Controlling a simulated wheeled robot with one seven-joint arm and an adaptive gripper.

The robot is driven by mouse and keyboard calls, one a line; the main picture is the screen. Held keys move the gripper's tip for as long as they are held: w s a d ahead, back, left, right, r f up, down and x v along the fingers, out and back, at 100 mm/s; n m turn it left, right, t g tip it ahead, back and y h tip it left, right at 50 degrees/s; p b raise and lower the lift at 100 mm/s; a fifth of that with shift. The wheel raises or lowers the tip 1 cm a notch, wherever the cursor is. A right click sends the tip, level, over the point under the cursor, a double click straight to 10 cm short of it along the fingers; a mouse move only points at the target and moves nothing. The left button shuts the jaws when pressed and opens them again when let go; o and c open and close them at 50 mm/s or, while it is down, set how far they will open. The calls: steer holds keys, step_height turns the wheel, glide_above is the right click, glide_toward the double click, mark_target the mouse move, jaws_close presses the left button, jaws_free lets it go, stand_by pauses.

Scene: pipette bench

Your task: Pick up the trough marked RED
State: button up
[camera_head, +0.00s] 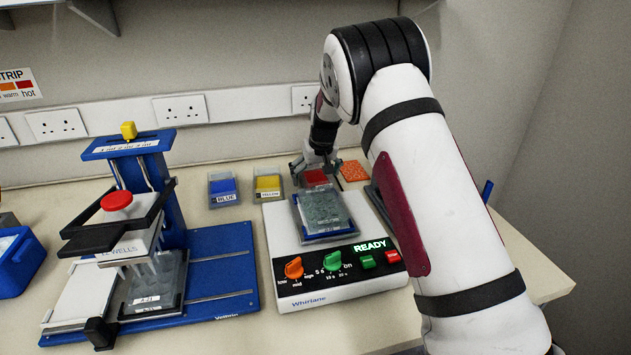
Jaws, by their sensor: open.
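The trough with red contents (315,177) stands behind the plate shaker, at the right end of a row of troughs. Its label is hidden. My gripper (313,168) points down at this trough, with its fingers around or just above it; I cannot tell whether they touch it. The gripper is open. A trough marked BLUE (223,190) and a trough with yellow contents and a yellow label (268,185) stand to its left.
The Whirlane shaker (330,291) with a plate (323,213) on it and a READY display stands in front. A blue pipetting stand (215,262) is at left. An orange patterned pad (353,171) lies right of the gripper. A blue box (18,262) sits far left.

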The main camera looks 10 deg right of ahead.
steer(key=c, duration=1.3)
step_height(320, 180, up, 10)
steer(key=shift+r+b, duration=0.1)
steer(key=shift+b, duration=0.3)
steer(key=shift+r, duration=0.1)
steer(key=shift+r, duration=1.35)
